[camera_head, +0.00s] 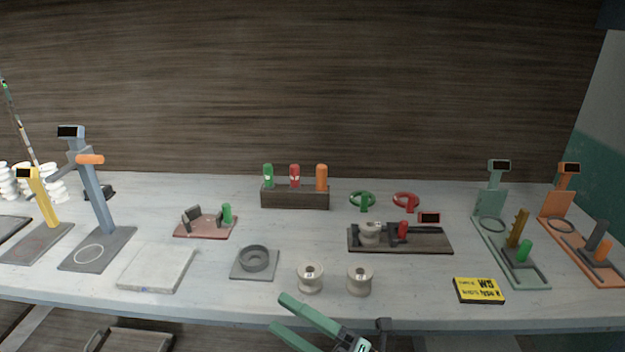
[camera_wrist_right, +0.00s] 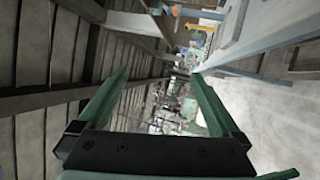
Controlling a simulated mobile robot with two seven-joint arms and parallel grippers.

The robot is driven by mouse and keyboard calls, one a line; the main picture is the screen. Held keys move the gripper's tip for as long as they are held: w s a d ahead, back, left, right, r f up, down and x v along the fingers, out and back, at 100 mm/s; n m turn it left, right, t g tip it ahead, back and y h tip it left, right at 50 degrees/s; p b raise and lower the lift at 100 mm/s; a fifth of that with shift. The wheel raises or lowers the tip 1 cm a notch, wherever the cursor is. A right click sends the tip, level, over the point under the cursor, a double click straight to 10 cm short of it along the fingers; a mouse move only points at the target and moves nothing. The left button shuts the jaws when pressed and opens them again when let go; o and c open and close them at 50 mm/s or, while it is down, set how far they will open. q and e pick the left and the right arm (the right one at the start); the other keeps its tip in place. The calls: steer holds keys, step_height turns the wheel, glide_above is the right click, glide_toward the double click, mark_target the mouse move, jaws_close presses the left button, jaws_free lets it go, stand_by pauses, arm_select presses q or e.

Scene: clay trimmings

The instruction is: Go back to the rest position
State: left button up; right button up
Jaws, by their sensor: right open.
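My right gripper (camera_head: 296,316) shows at the bottom centre of the head view, in front of the table's front edge. Its green fingers are spread apart with nothing between them. In the right wrist view the gripper (camera_wrist_right: 160,82) is also open and empty, with the floor and dark slatted structure beyond it. It touches no object on the table. My left gripper does not show in either view.
The white table (camera_head: 214,293) holds two cream spools (camera_head: 310,279) near its front edge, a grey ring fixture (camera_head: 254,262), a pale slab (camera_head: 157,268) and a yellow sign (camera_head: 478,291). Several stands and fixtures line both sides. A wooden tool block (camera_head: 295,197) stands behind.

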steer(key=d+f+m+t+h+p, duration=0.1)
steer(key=d+f+m+t+h, duration=0.2)
steer(key=d+f+m+h, duration=0.55)
steer(key=d+f+m+t+h, duration=0.25)
steer(key=f+m, duration=0.25)
steer(key=m, duration=0.6)
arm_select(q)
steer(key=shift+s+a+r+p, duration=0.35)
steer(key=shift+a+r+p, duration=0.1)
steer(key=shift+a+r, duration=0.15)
arm_select(e)
steer(key=s+d+f+m+g+h, duration=0.2)
steer(key=s+d+f+m+g, duration=0.1)
steer(key=s+f, duration=0.4)
steer(key=s+d+f+m+g+h, duration=0.3)
steer(key=s+d+f+m, duration=0.3)
steer(key=s+f, duration=0.1)
steer(key=shift+s+d+h, duration=0.15)
steer(key=shift+s+h, duration=0.15)
steer(key=shift+s, duration=0.1)
